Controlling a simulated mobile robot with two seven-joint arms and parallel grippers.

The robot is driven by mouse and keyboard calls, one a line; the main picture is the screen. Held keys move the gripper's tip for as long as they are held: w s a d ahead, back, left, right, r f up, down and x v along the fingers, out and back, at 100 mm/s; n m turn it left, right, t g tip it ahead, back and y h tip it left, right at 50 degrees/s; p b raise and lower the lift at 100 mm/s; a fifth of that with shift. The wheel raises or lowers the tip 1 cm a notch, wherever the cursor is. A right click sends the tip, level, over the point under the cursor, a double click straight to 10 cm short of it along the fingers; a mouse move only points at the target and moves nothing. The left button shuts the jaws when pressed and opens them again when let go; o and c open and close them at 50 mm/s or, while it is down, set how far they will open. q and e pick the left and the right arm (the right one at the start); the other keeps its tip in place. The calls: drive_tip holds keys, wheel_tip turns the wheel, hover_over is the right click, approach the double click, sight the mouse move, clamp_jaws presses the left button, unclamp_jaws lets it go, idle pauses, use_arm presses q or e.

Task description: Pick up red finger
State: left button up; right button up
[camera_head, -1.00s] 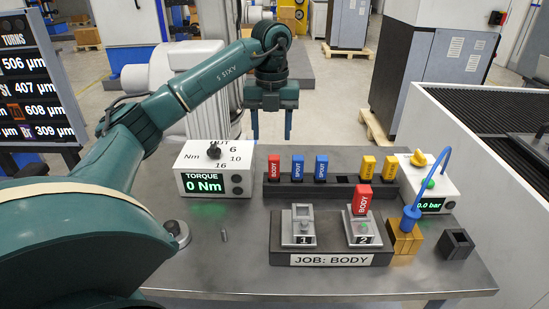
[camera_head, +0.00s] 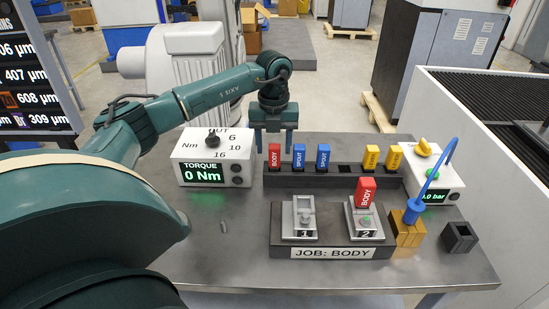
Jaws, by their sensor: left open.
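A red finger (camera_head: 274,156) marked BODY stands upright in the left end of the dark rack (camera_head: 331,180). A second red finger (camera_head: 366,191) marked BODY stands in fixture 2 (camera_head: 364,222) of the JOB: BODY block. My left gripper (camera_head: 273,146) is open and points down at the rack's left end. Its two fingers appear one on each side of the top of the red finger there; whether they touch it I cannot tell. My right gripper is not in view.
Two blue SPOUT fingers (camera_head: 299,157) and two yellow fingers (camera_head: 371,158) stand in the same rack, with an empty slot between them. Fixture 1 (camera_head: 303,219) is empty. The torque box (camera_head: 213,161) stands left of the rack. A blue-handled tool (camera_head: 412,212) stands at right.

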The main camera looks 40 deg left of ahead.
use_arm(q)
drive_tip(key=shift+w+a+f, duration=0.1)
drive_tip(key=shift+w+f, duration=0.05)
drive_tip(key=shift+f, duration=0.75)
drive_tip(key=shift+w+a+f, duration=0.1)
drive_tip(key=shift+f, duration=0.8)
drive_tip(key=shift+d, duration=0.1)
drive_tip(key=c, duration=1.1)
wheel_tip(320, 180, up, 10)
drive_tip(key=shift+r+b, duration=0.1)
drive_tip(key=shift+b, duration=0.3)
drive_tip(key=shift+c, duration=0.2)
